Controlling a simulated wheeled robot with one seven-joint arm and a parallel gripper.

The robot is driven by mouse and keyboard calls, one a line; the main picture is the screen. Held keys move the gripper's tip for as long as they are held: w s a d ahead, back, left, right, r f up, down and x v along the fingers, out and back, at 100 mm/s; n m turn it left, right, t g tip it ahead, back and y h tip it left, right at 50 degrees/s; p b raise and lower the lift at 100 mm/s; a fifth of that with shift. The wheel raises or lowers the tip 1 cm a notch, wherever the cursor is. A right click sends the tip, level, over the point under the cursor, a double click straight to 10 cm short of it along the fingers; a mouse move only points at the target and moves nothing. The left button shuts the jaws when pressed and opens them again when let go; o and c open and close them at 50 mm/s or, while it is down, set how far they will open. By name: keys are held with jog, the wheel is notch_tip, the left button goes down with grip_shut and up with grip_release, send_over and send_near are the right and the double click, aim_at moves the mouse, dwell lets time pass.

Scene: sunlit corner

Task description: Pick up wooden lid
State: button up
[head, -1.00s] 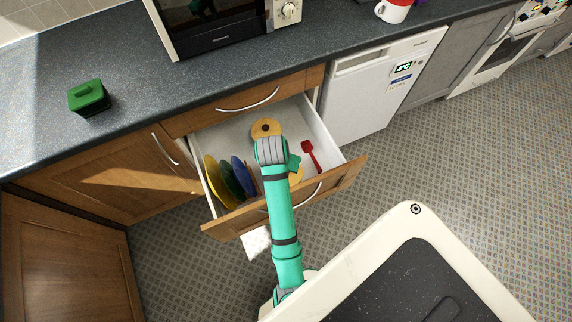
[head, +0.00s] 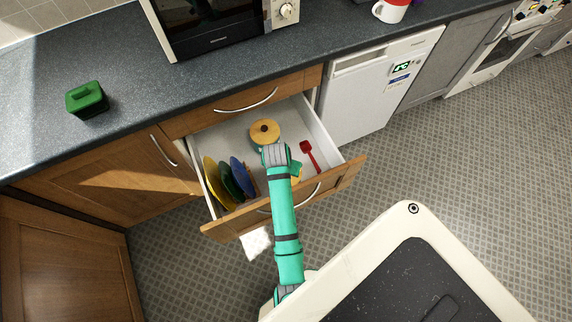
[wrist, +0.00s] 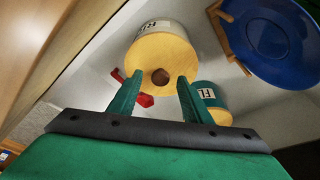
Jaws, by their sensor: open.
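A round wooden lid with a brown knob (wrist: 160,76) sits on a white canister (wrist: 156,32) with a partly hidden label, inside the open drawer. In the head view this lid (head: 297,179) is mostly hidden by my arm. My gripper (wrist: 160,86) is open and empty. In the wrist view its two fingers show on either side of the knob, and I cannot tell whether they touch the lid. A second wooden lid (head: 264,133) tops another canister further back; it is the teal one labelled "FL" in the wrist view (wrist: 207,97).
The drawer (head: 332,149) also holds a red spatula (head: 308,153) to the right and several plates in a rack, including a blue one (head: 241,176), to the left. The drawer walls surround my gripper. A green box (head: 87,99) stands on the counter.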

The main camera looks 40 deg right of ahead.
jog(key=shift+d+f, duration=0.1)
jog(key=shift+f, duration=0.25)
jog(key=shift+c, duration=0.7)
grip_shut()
